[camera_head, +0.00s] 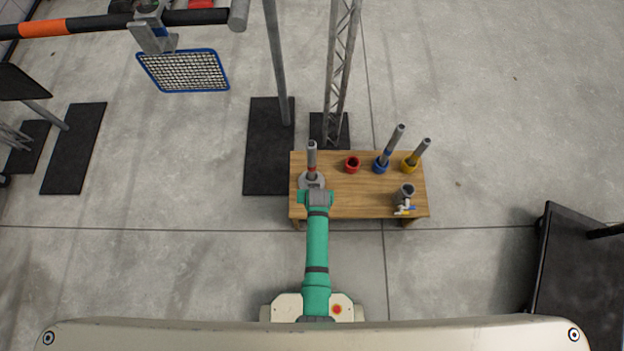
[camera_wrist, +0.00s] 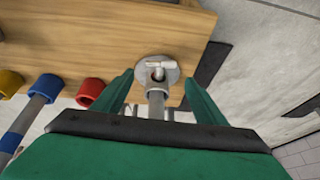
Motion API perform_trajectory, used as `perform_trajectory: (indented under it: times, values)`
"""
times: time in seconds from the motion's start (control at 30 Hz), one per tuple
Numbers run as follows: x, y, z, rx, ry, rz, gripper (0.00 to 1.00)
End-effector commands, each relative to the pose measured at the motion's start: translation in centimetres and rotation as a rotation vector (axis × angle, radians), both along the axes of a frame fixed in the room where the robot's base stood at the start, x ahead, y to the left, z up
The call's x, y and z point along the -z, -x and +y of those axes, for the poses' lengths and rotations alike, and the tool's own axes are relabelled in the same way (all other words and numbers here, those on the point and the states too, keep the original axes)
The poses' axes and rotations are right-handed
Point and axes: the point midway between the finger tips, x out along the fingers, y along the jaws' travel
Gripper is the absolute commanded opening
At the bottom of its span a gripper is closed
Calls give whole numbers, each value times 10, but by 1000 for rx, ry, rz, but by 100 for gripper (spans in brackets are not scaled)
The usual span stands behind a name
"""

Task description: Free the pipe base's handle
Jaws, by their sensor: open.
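The pipe base (camera_head: 305,183) is a grey round plate at the left end of the wooden table, with a grey upright pipe (camera_head: 312,152) on it. In the wrist view the base plate (camera_wrist: 171,75) carries a pale T-shaped handle (camera_wrist: 154,64), and the pipe (camera_wrist: 156,106) runs down from it in the picture. My gripper (camera_head: 316,194) is at the near side of the base. In the wrist view my gripper (camera_wrist: 158,80) is open, its green fingers on either side of the pipe with gaps. In the head view my gripper hides part of the base and the handle.
The wooden table (camera_head: 350,203) also holds a red cup (camera_head: 352,164), blue (camera_head: 380,166) and yellow (camera_head: 408,165) cups with leaning pipes, and a grey clamp-like part (camera_head: 405,194). A lattice tower (camera_head: 341,75) and a grey pole (camera_head: 277,60) stand behind the table.

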Motion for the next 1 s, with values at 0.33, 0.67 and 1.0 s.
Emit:
perform_trajectory:
  times: [0.33,0.67,1.0]
  values:
    - [45,-19,3,-1,0,0,66]
    - [61,-26,4,-1,0,-1,66]
    - [62,-26,4,-1,0,-1,49]
